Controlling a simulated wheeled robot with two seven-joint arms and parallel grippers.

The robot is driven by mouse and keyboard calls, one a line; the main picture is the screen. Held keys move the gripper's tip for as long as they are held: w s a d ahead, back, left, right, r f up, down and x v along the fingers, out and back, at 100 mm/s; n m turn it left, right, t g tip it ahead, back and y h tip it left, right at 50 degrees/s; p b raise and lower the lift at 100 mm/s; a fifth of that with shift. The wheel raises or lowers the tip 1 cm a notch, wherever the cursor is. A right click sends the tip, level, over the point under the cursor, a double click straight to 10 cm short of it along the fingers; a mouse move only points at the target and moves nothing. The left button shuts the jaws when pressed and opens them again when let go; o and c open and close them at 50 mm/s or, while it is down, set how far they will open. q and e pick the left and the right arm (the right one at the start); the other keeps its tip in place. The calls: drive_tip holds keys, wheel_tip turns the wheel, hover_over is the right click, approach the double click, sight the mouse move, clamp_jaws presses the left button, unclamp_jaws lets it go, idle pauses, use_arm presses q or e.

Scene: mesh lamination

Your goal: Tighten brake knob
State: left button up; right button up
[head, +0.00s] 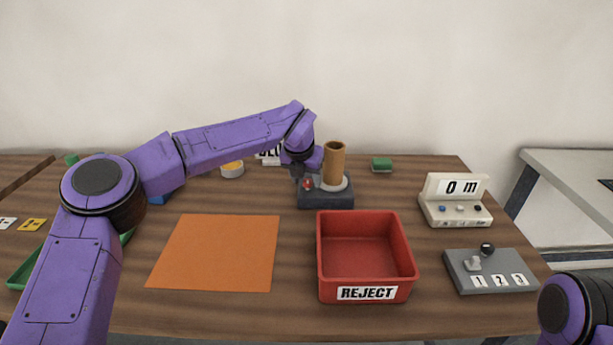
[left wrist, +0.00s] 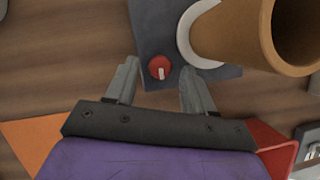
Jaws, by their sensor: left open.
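The brake knob (left wrist: 160,67) is a small red knob with a white pointer mark. It sits on a dark grey base (head: 327,201), beside a brown tube (head: 334,163) that stands upright on a white ring. In the head view the knob (head: 308,184) shows just below my left gripper (head: 300,178). In the left wrist view my left gripper (left wrist: 158,82) is open, with its two grey fingers apart and the knob between and just beyond their tips. I cannot tell whether the fingers touch it. My right gripper is not in view; only part of my right arm shows at the lower right.
A red REJECT bin (head: 365,255) stands in front of the base. An orange sheet (head: 217,252) lies to its left. A meter box reading 0 m (head: 455,201) and a grey switch box (head: 489,270) are at right. A green block (head: 381,165) is behind.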

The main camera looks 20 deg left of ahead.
use_arm(q)
drive_tip(key=shift+f, duration=0.25)
drive_tip(key=shift+w, duration=0.1)
clamp_jaws()
